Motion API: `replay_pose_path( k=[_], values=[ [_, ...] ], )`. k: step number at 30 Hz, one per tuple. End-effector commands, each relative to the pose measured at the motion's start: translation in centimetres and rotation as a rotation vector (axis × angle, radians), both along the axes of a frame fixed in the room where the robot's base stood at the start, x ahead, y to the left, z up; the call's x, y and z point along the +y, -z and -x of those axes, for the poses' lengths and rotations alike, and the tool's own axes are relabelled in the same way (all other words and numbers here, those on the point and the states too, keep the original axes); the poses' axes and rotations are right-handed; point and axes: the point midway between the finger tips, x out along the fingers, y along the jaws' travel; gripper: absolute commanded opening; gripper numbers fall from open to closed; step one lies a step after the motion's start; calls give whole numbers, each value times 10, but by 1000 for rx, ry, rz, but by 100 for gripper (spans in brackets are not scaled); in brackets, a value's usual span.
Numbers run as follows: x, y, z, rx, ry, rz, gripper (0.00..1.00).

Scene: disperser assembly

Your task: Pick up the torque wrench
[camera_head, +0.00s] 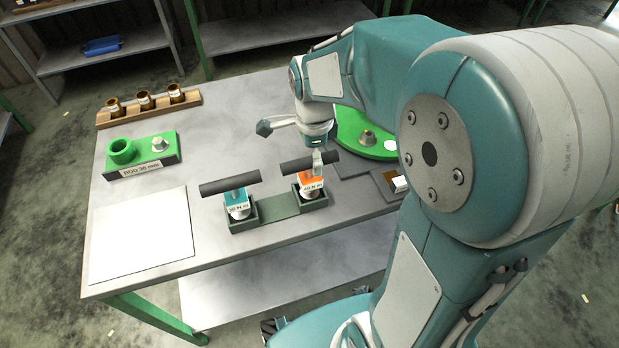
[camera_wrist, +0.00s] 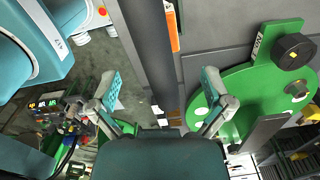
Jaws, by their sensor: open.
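Two torque wrenches with dark bar handles stand side by side in a dark green holder (camera_head: 280,207) on the table. The left one is the blue torque wrench (camera_head: 237,195). The right one is the orange torque wrench (camera_head: 311,183), its handle lying across its top. My gripper (camera_head: 291,145) is above and behind the orange wrench, one finger close to its handle. In the wrist view my gripper (camera_wrist: 158,88) has its fingers spread wide and empty. A dark bar (camera_wrist: 148,45), apparently the orange wrench's handle, runs between the fingers, with an orange patch beside it. Contact cannot be told.
A green round plate (camera_head: 362,142) with fittings lies behind the holder. A green block with a ring (camera_head: 140,156), a wooden rack with several brown cups (camera_head: 148,105) and a white sheet (camera_head: 141,234) are on the left.

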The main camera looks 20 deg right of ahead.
Motion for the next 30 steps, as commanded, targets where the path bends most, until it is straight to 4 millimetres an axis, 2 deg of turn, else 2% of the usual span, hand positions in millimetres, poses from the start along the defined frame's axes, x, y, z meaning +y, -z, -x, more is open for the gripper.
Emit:
replay_pose_path(
  k=[5, 9, 17, 18, 20, 21, 23, 24, 25, 30],
  values=[
    [10, 27, 1, 5, -3, 0, 100],
    [9, 44, 0, 4, 0, 0, 100],
    [9, 48, 0, 0, -1, 0, 100],
    [9, 48, 0, 0, -1, 0, 96],
    [9, 48, 0, 0, -1, 0, 69],
    [9, 48, 0, 0, -1, 0, 51],
    [9, 48, 0, 0, -1, 0, 24],
    [9, 48, 0, 1, -1, 0, 6],
    [9, 48, 0, 1, -1, 0, 0],
    [9, 51, 1, 6, -1, 0, 0]
  ],
)
